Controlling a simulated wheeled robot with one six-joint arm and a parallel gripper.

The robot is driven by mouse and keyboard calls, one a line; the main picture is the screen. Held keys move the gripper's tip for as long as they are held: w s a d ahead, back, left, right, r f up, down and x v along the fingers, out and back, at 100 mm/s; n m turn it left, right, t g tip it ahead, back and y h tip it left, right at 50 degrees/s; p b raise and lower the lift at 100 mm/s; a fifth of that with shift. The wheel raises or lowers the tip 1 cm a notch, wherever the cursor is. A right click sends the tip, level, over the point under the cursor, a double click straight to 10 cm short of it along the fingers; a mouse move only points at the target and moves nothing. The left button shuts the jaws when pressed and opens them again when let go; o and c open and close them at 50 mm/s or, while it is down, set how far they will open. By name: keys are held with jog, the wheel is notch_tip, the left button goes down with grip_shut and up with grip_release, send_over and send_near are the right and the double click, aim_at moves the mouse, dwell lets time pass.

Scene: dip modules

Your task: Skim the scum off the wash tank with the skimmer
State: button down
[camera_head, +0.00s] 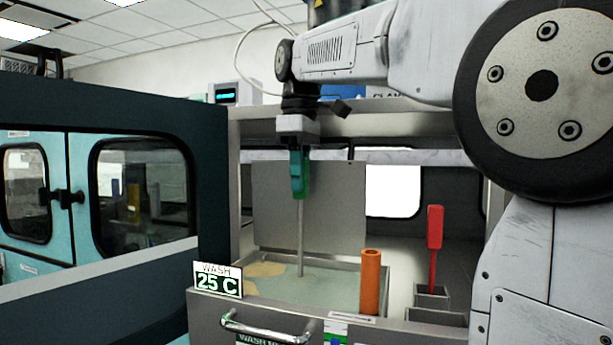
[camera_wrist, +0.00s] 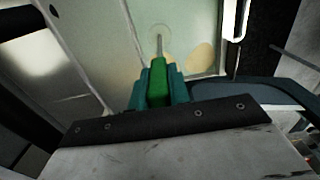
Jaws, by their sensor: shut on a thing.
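My gripper (camera_head: 299,172) hangs over the wash tank (camera_head: 375,277) and is shut on the green handle of the skimmer. The skimmer's thin grey shaft (camera_head: 300,240) points down and meets the liquid (camera_head: 325,287). Its lower end is hidden under the surface. In the wrist view the green handle (camera_wrist: 158,88) sits between my teal fingers, and a faint ring surrounds the shaft where it enters the liquid. Tan scum (camera_head: 264,269) floats at the left and back-left of the tank. In the wrist view a scum patch (camera_wrist: 201,57) lies just right of the shaft.
An orange cylinder (camera_head: 371,283) stands at the tank's front right. A red-handled tool (camera_head: 434,245) stands in a grey holder (camera_head: 432,297) further right. A "WASH 25 C" sign (camera_head: 217,280) is at the front left corner. A grey panel (camera_head: 310,212) rises behind the tank.

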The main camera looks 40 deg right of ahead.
jog(key=shift+w+a, duration=0.8)
jog(key=shift+w, duration=0.3)
jog(key=shift+w+a, duration=0.8)
jog(key=shift+w, duration=0.25)
jog(key=shift+w+a, duration=0.8)
jog(key=shift+w, duration=0.3)
jog(key=s+a, duration=0.5)
jog(key=a, duration=0.1)
jog(key=shift+a, duration=0.4)
jog(key=shift+s+d, duration=0.6)
jog(key=shift+s, duration=0.2)
jog(key=shift+s+d, duration=0.6)
jog(key=shift+s, duration=0.15)
notch_tip(320, 180, up, 8)
jog(key=shift+r, duration=0.1)
dwell(0.6)
